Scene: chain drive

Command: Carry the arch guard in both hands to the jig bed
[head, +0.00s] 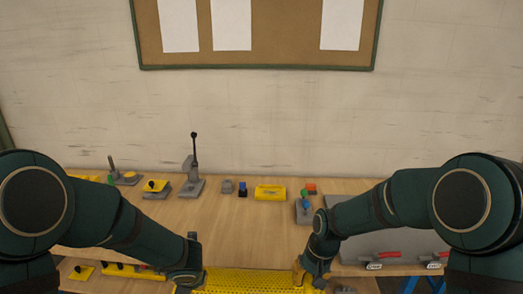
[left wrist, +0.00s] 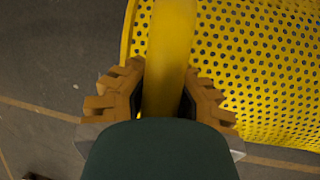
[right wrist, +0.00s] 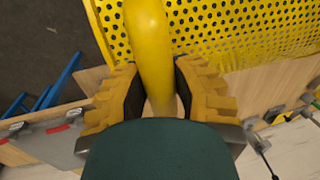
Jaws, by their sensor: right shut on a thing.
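The arch guard (head: 245,281) is a yellow perforated sheet at the bottom edge of the head view, between my two arms. Its lower part is cut off there. In the left wrist view, my left gripper (left wrist: 164,100) has its fingers against both sides of a yellow bar of the guard (left wrist: 170,45). In the right wrist view, my right gripper (right wrist: 160,95) is shut on a yellow curved bar of the guard (right wrist: 148,35). A grey plate with red-handled clamps (head: 350,246), which looks like the jig bed, is at the right, partly behind my right arm.
The wooden bench (head: 250,235) has clear room in its middle. Along its back stand a grey lever press (head: 192,185), a yellow block (head: 270,193) and several small parts. More yellow parts (head: 125,270) lie low at the left. Blue legs (head: 410,284) show below the grey plate.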

